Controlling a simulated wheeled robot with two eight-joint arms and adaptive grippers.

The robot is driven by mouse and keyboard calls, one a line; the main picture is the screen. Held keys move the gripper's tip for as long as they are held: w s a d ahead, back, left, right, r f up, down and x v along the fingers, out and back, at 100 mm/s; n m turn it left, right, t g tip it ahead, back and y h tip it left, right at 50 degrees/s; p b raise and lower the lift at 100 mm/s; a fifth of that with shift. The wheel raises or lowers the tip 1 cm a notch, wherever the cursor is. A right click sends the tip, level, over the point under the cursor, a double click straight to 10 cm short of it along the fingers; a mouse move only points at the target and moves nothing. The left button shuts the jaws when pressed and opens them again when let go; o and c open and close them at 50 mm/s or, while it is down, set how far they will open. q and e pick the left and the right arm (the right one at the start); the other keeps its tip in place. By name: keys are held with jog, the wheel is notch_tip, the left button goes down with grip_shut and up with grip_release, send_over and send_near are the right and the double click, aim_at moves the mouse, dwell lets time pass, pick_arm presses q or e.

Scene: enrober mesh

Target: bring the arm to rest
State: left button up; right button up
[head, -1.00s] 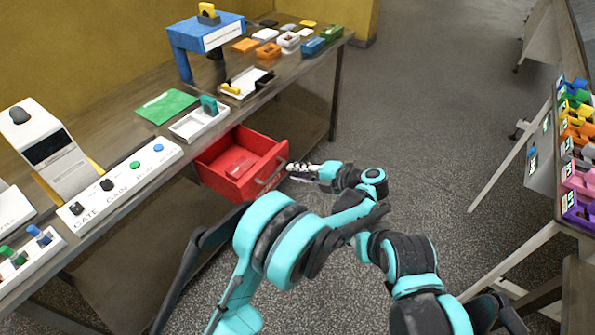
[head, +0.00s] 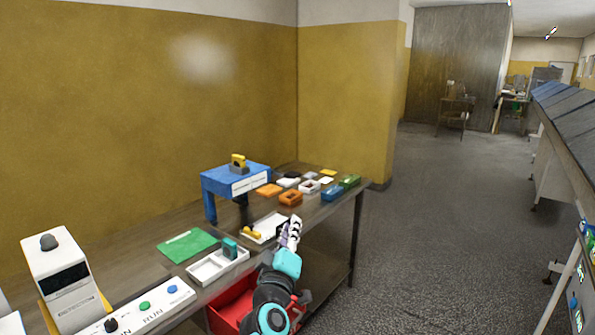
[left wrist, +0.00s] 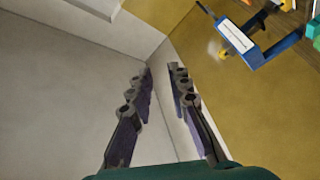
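My left gripper (head: 291,231) points upward in the head view, in front of the bench edge and above the red drawer (head: 232,306). In the left wrist view its two fingers (left wrist: 160,72) stand apart with a narrow gap and nothing between them. My left arm hides part of the drawer, which stands pulled out below the bench top. My right gripper is not in view.
The bench (head: 150,243) holds a blue stand (head: 222,178), a white tray (head: 206,271), a green mat (head: 184,246), a control panel (head: 160,305) and several small coloured parts. Open floor (head: 430,220) lies to the right, with another table at the right edge.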

pick_arm(q)
jog(key=s+a+f+m+g+y, duration=0.1)
jog(key=s+a+f+m+g, duration=0.3)
jog(key=s+f, duration=0.9)
jog(key=s+a+f+m+g+y, duration=0.2)
jog(key=s+a+f+m+g, duration=0.2)
jog(key=s+a+f+g, duration=0.4)
jog(key=s+a+f, duration=0.4)
jog(key=s+f, duration=0.1)
jog(key=s, duration=0.2)
jog(key=shift+a+m, duration=0.15)
jog(key=shift+m, duration=0.15)
